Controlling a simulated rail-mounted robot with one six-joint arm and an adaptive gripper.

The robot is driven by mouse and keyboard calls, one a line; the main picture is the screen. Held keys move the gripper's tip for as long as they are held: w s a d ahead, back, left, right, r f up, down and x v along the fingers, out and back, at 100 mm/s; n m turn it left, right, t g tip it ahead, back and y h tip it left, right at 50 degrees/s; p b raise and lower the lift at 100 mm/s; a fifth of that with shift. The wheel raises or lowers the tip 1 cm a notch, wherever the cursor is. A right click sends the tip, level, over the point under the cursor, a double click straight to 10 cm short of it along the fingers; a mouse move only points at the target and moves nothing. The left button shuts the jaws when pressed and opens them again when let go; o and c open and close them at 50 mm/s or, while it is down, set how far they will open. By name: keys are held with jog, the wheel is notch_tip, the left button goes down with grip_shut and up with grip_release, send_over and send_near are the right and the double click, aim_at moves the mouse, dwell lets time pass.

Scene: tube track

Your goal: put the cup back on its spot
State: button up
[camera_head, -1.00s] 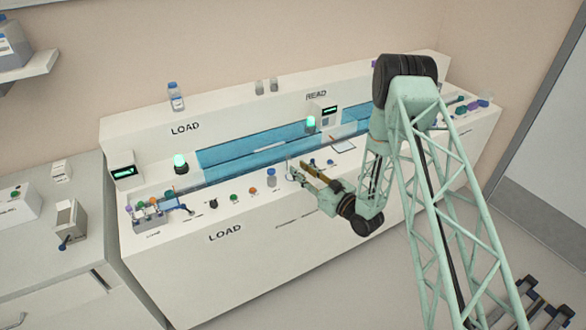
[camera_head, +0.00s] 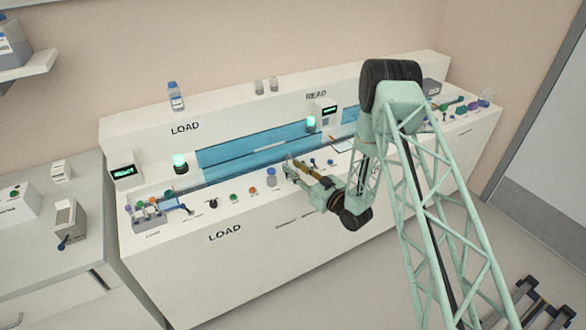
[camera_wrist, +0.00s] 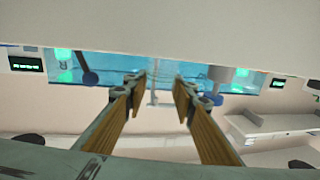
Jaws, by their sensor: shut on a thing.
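My gripper (camera_head: 291,168) is over the front ledge of the white bench, left of the middle of the machine. Its two tan-faced fingers (camera_wrist: 160,92) stand apart in the wrist view, shut on a small clear cup (camera_wrist: 160,88) between the tips. The cup is pale and see-through, so its outline is faint. In the head view it is too small to make out at the fingertips. I cannot tell which marked place on the bench is its spot.
Coloured knobs (camera_head: 234,198) line the ledge further left, with a rack of tubes (camera_head: 149,216) at the left end. A blue track window (camera_head: 250,148) runs behind. A green lamp (camera_head: 311,123) stands at the back.

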jog(key=shift+f, duration=0.15)
jog(key=o, duration=0.8)
jog(key=shift+o, duration=0.2)
jog(key=shift+r, duration=0.2)
jog(key=v, duration=1.2)
jog(key=shift+d+p, duration=0.1)
jog(key=shift+p, duration=0.3)
jog(key=shift+w, duration=0.1)
